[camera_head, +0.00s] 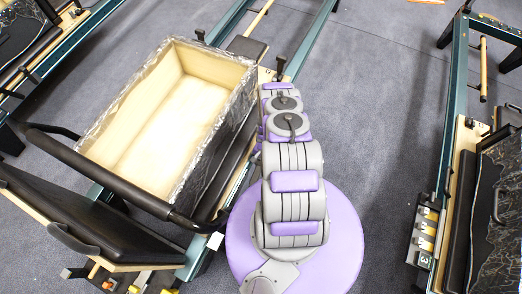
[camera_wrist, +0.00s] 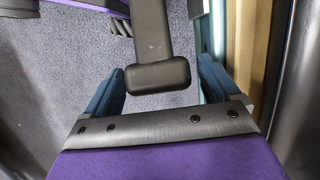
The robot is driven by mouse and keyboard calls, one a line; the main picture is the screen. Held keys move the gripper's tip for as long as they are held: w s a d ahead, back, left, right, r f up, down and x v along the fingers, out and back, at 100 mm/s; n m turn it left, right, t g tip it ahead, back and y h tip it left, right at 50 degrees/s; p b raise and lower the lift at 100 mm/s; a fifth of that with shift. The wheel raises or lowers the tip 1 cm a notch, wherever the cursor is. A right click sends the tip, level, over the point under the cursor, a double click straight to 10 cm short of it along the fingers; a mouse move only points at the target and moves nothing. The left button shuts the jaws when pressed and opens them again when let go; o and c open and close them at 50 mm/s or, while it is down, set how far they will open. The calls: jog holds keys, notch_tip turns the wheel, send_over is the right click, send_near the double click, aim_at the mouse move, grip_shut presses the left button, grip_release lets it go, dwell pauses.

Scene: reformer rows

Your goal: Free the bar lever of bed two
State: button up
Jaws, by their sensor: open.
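In the wrist view a black lever (camera_wrist: 155,35) with a broad, block-like end (camera_wrist: 158,74) reaches down between the two blue fingers of my gripper (camera_wrist: 160,80). The gripper is open, with a finger on each side of the lever's end and a visible gap on both sides. In the head view my grey and purple arm stretches away along the right side of the middle bed (camera_head: 312,25). A small upright black lever (camera_head: 281,66) stands just past the arm's far end; I cannot tell whether it is the same one. The fingers are hidden there.
An open foil-covered box (camera_head: 150,85) with a cream inside sits on the middle bed. A black curved bar (camera_head: 110,180) crosses the bed's near end. A bed tagged 3 (camera_head: 424,260) stands at the right. Grey floor (camera_head: 385,110) lies clear between the beds.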

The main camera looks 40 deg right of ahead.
jog(key=p+v, duration=0.4)
jog(key=v, duration=1.2)
jog(key=shift+r, duration=0.3)
